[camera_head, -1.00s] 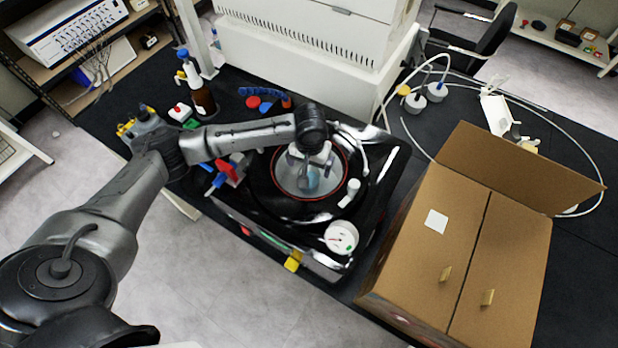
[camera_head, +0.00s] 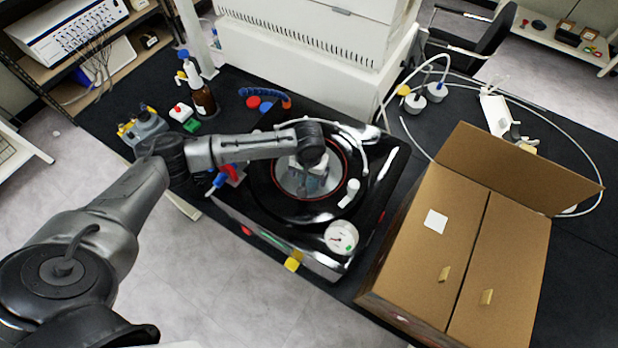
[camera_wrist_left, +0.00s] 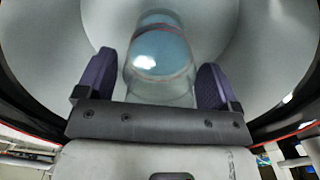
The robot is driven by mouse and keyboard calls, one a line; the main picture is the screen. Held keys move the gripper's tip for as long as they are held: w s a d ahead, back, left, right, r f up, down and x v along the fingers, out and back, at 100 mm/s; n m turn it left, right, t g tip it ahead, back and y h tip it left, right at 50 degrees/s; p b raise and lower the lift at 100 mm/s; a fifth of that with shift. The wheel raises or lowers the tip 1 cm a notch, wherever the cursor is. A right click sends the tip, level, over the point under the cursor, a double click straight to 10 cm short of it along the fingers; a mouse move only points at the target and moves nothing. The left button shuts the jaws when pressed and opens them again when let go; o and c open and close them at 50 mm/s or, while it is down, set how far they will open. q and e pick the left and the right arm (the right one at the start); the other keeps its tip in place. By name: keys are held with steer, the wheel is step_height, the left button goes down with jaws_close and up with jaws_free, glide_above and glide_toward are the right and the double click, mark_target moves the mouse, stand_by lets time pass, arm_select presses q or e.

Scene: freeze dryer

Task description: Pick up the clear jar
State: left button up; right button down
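The clear jar (camera_wrist_left: 160,52) shows in the left wrist view, with a blue upper part and a thin reddish line across it. It is inside the round metal chamber of the freeze dryer (camera_head: 262,185), which has a red-edged opening. My left gripper (camera_head: 310,188) reaches down into the chamber. In the left wrist view its two purple fingers (camera_wrist_left: 160,80) stand apart on either side of the jar, with small gaps showing. In the head view the gripper and arm mostly hide the jar. My right gripper is not in view.
A white round gauge (camera_head: 341,237) and white valve (camera_head: 350,192) sit on the dryer's top. A large cardboard box (camera_head: 410,250) stands to the right. A brown bottle (camera_head: 204,102) and coloured small parts are at the back left.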

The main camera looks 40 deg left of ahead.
arm_select(q)
steer(key=c, duration=0.9)
